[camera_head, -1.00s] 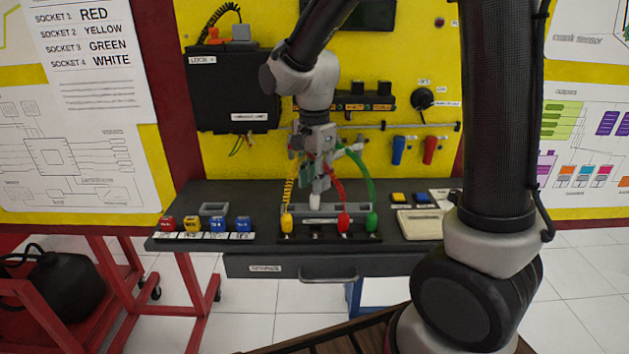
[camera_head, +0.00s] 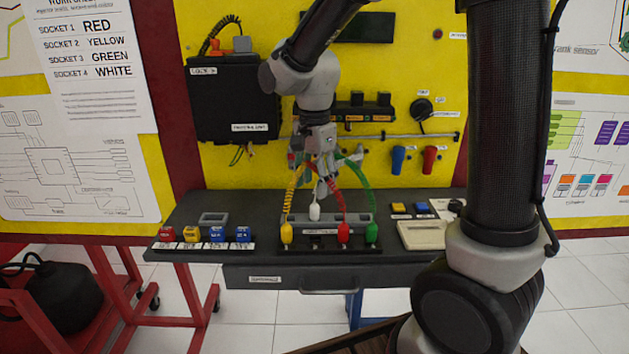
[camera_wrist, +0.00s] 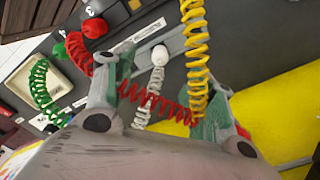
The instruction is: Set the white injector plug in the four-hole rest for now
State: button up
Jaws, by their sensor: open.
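The white injector plug (camera_head: 315,211) stands upright at the grey four-hole rest (camera_head: 353,222), toward its left part. In the wrist view the white plug (camera_wrist: 160,55) sits on the grey bar of the rest (camera_wrist: 221,24), its white coiled lead (camera_wrist: 149,97) running back between my fingers. My gripper (camera_head: 324,188) is just above and slightly right of the plug, with its fingers apart. In the wrist view my gripper (camera_wrist: 160,95) has a finger on each side, clear of the plug. The plug's lower end is hidden in the rest.
Yellow (camera_head: 286,233), red (camera_head: 343,233) and green (camera_head: 371,233) plugs stand in the dark strip before the rest. Their coiled leads arch up close around my gripper. Small coloured blocks (camera_head: 217,234) stand left; a beige tray (camera_head: 421,235) lies right.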

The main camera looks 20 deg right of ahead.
notch_tip(320, 180, up, 12)
dwell(0.5)
jog(key=s+d+f+n+t, duration=0.1)
jog(key=s+d+n+t, duration=0.1)
jog(key=s+d+n, duration=0.4)
jog(key=s+d+f+n+t, duration=0.1)
jog(key=s+d+n+t, duration=0.1)
jog(key=s+d+n, duration=0.4)
jog(key=s+d, duration=0.3)
jog(key=s, duration=0.4)
jog(key=shift+n, duration=0.3)
